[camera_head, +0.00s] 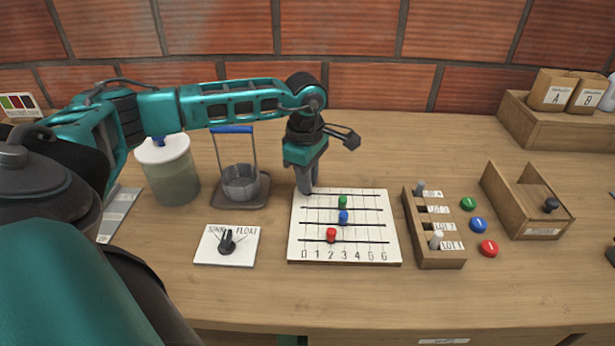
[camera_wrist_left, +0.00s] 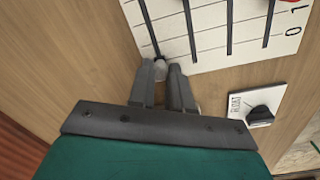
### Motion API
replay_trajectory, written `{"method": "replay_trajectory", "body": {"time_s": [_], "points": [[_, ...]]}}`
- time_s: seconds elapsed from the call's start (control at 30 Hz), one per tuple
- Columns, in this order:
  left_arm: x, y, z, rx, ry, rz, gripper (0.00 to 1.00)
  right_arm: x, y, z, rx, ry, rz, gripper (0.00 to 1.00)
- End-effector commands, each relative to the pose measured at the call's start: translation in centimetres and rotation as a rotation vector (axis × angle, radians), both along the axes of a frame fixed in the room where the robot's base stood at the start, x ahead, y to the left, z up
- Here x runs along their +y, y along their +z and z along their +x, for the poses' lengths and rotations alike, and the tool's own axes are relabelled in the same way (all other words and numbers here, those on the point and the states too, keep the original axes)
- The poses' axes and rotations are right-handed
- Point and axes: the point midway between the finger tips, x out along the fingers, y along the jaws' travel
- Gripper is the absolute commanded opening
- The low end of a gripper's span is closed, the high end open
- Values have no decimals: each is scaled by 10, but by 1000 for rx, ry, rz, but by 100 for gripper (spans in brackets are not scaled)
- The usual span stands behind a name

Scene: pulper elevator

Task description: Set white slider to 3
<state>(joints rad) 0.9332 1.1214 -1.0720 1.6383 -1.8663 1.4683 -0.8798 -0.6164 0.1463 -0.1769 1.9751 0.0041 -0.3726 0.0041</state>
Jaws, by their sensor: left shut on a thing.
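The white slider board (camera_head: 372,254) lies on the table, with dark tracks and a scale from 0 to 6 along its near edge. My left gripper (camera_head: 306,190) points down at the far left corner of the board. It is shut on the white slider (camera_wrist_left: 160,72), whose pale knob shows between the fingertips (camera_wrist_left: 163,68) in the left wrist view. The knob is at the 0 end of the farthest track. In the head view the fingers hide it. My right gripper is not in view.
Green (camera_head: 342,201), blue (camera_head: 343,217) and red (camera_head: 331,235) knobs stand on the other tracks.

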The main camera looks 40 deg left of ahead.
Motion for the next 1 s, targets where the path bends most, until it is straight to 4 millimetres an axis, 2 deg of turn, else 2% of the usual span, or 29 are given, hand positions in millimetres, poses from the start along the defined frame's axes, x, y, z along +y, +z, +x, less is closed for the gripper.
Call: {"method": "replay_trajectory", "body": {"time_s": [0.27,0.5,0.63,1.0], "points": [[-5,0,4,-1,-2,-2,0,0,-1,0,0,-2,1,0],[-39,0,33,-4,-3,-3,0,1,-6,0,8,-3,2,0],[-51,0,44,-3,-2,-2,0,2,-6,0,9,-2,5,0],[-55,1,47,-2,-1,0,0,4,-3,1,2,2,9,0]]}}
